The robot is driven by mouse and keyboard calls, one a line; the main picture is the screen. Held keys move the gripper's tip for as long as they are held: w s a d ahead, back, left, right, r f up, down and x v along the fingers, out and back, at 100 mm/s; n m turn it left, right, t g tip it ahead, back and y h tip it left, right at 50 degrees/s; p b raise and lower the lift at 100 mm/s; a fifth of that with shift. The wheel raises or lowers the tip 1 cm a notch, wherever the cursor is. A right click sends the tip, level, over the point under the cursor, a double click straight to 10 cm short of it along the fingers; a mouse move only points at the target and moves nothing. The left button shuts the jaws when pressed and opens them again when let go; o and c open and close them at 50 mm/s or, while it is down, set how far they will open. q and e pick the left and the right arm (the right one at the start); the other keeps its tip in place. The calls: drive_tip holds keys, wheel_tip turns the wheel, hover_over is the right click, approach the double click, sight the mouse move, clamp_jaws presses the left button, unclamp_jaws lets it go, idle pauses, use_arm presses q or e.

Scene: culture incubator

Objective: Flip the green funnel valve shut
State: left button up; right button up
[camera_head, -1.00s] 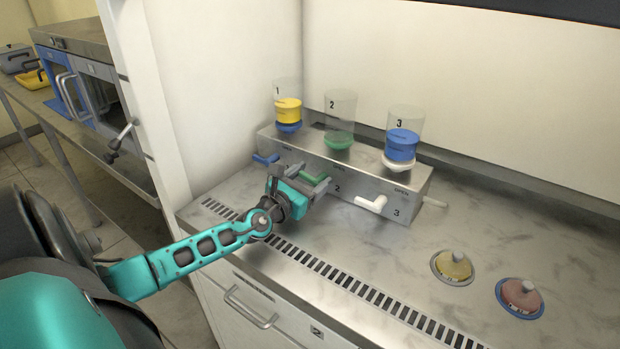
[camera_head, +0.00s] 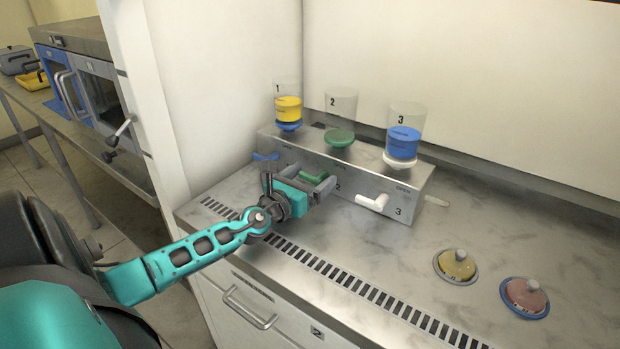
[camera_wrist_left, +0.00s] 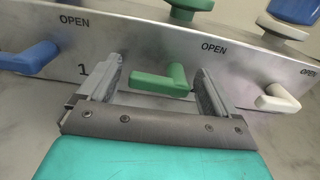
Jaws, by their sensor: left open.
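The green valve handle (camera_wrist_left: 160,80) lies between the two fingers of my left gripper (camera_wrist_left: 155,85) in the left wrist view. The handle runs roughly sideways with a short bent end at its right. My left gripper is open, with a gap to the handle on both sides. In the head view, the gripper (camera_head: 312,186) is in front of the steel manifold (camera_head: 345,178), and the green handle (camera_head: 313,177) shows partly behind it. The green-based funnel 2 (camera_head: 340,125) stands above, clear and empty-looking. My right gripper does not show.
A blue handle (camera_wrist_left: 28,57) is left of the gripper and a white handle (camera_wrist_left: 276,98) is right. Funnel 1 (camera_head: 288,108) holds a yellow piece; funnel 3 (camera_head: 404,135) holds a blue one. Two round lids, yellow (camera_head: 456,266) and red (camera_head: 525,298), lie on the counter at right.

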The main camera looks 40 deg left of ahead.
use_arm(q)
drive_tip(key=s, duration=0.3)
drive_tip(key=s+d+b, duration=0.1)
drive_tip(key=s, duration=0.7)
drive_tip(key=shift+s+d+f, duration=0.1)
drive_tip(key=shift+s+d, duration=0.05)
drive_tip(key=shift+s, duration=0.05)
drive_tip(key=shift+s+d, duration=0.1)
drive_tip(key=shift+s, duration=0.6)
